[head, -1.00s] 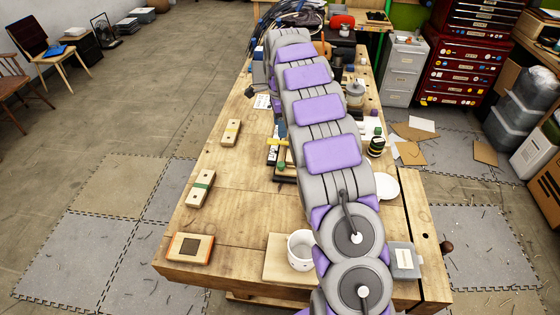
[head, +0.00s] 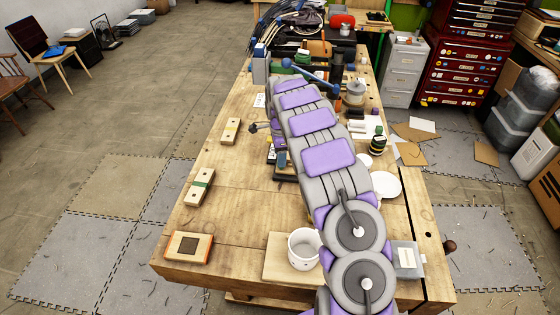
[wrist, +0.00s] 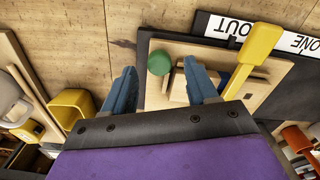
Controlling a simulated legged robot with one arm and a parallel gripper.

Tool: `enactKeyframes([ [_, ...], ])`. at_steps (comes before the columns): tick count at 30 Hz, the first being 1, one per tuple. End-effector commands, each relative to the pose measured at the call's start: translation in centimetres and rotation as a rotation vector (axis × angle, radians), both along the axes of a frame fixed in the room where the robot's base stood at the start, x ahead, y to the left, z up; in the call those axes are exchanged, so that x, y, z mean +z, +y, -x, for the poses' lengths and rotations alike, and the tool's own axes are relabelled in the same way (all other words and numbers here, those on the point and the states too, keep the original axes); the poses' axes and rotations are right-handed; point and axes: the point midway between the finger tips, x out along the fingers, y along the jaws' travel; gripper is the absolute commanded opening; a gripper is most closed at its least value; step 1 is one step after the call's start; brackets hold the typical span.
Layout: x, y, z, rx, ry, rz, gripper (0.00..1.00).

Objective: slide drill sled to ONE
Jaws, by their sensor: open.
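In the wrist view, a pale wooden sled-like board (wrist: 212,53) lies on a dark base. It carries a green round knob (wrist: 160,62), a small wooden block and a yellow handle (wrist: 251,58). A white label strip (wrist: 273,36) beyond it reads OUT and ONE upside down, with ONE at the right. My gripper (wrist: 158,68) is open, its blue fingers apart. The green knob shows between the fingertips; I cannot tell whether any finger touches the board. No drill is clearly seen. In the head view my arm hides most of this spot.
In the head view, wooden blocks (head: 230,131) line the left of the workbench (head: 240,205). A white cup (head: 304,249) stands at the front and a white plate (head: 385,186) at the right. A yellow container (wrist: 72,107) is left of my gripper in the wrist view.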

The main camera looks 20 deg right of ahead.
Motion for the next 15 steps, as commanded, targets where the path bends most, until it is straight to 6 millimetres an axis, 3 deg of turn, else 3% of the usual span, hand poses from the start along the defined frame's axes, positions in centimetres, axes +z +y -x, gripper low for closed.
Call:
enactKeyframes([
  [6,-2.3,0.0,0.1,-0.001,0.003,-0.001,0.58],
  [15,-2.7,0.0,0.1,0.000,0.001,0.001,0.58],
])
